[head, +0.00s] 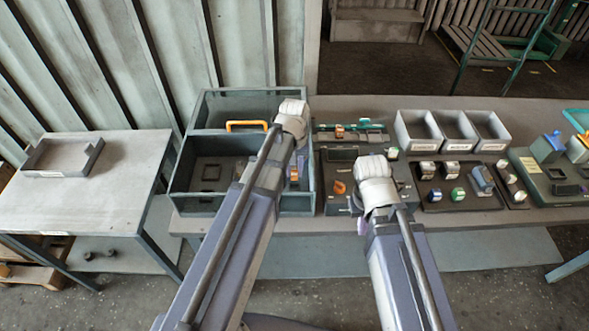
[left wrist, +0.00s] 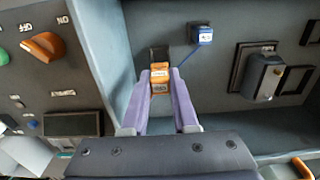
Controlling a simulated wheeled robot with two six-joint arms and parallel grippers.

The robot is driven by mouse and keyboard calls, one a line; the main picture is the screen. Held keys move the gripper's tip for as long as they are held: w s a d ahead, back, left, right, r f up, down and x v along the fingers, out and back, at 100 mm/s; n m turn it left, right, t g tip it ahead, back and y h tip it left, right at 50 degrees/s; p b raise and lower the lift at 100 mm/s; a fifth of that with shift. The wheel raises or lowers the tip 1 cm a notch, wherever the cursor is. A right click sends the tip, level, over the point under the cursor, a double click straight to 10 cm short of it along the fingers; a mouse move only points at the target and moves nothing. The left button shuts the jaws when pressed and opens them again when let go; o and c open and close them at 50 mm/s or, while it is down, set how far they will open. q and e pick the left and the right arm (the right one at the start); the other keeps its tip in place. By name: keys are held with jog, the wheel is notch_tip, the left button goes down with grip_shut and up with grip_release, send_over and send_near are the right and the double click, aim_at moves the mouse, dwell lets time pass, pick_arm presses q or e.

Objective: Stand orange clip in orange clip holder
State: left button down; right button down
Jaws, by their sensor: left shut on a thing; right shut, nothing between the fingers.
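My left gripper (left wrist: 160,92) is shut on the orange clip (left wrist: 160,75), a small orange block with pale labels, between its purple fingertips. In the left wrist view a dark block (left wrist: 159,53) sits directly beyond the clip; I cannot tell whether it is part of the clip or of a holder, or whether they touch. In the head view the left gripper (head: 293,180) is inside the right part of the grey-blue box (head: 185,168), its tips partly hidden by my arm. My right gripper (head: 362,226) is shut and empty at the table's front edge. No orange clip holder is clearly identifiable.
A blue labelled piece (left wrist: 201,33) and a latch-like fitting (left wrist: 265,75) are inside the box. The box has an orange handle (head: 247,125). A control panel with an orange knob (head: 340,187) stands beside it. Grey bins (head: 420,145) stand further right.

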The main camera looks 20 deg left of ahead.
pick_arm(q)
jog(key=shift+f+b, duration=1.65)
jog(key=shift+f, duration=0.35)
jog(key=shift+f+b, duration=1.1)
jog(key=c, duration=0.6)
grip_release()
notch_tip(320, 180, up, 8)
jog(key=p, duration=0.7)
jog(key=shift+f+p, duration=0.1)
jog(key=shift+p, duration=0.3)
